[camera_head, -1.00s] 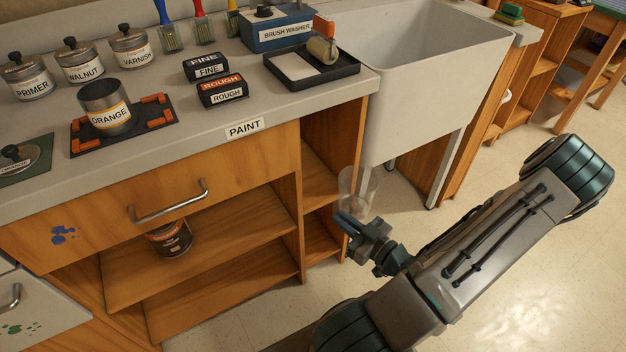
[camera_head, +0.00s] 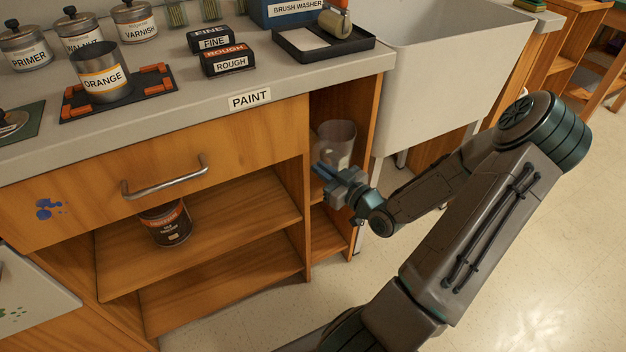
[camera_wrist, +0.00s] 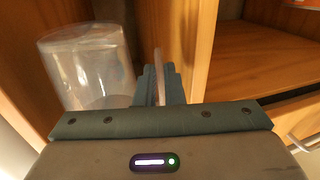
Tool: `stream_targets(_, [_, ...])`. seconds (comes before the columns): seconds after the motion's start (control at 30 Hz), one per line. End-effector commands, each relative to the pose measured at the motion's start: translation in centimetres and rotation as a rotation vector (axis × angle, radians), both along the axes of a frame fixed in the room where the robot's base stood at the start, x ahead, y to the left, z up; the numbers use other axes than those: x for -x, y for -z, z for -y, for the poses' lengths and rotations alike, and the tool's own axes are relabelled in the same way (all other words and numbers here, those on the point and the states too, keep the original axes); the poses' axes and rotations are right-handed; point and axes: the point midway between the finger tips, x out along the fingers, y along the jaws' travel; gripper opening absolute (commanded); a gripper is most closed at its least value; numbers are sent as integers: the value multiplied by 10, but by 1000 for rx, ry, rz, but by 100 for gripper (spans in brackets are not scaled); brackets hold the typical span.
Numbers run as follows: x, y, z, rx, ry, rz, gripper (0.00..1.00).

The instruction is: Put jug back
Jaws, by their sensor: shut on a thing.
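The clear jug (camera_head: 337,142) is at the opening of the narrow open shelf bay at the right end of the paint bench. It looks upright in the head view. My gripper (camera_head: 328,172) is at its lower front and shut on it. In the wrist view the jug (camera_wrist: 85,68) stands to the left of the fingers, and the fingers (camera_wrist: 159,82) close on a thin upright part that looks like its handle. Whether the jug's base touches a shelf is hidden behind my gripper.
The bay's divider (camera_head: 294,190) stands left of my gripper, and the white sink (camera_head: 430,80) is to the right. A dark can (camera_head: 168,225) is on the wide shelf under the drawer (camera_head: 165,165). The worktop holds tins, sanding blocks and a roller tray (camera_head: 318,48).

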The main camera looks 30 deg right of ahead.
Motion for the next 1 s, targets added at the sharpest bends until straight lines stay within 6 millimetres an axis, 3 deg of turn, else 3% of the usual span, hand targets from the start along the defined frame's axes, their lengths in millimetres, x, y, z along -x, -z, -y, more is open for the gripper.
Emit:
stream_targets(0.1, [-22,1,-1,3,-2,4,0])
stream_targets(0.4, [-57,1,-2,1,-1,3,0])
stream_targets(0.6, [-54,23,-2,0,0,1,0])
stream_targets(0.87, [-54,37,-1,1,1,1,0])
stream_targets(1.0, [-54,58,-1,-1,1,1,0])
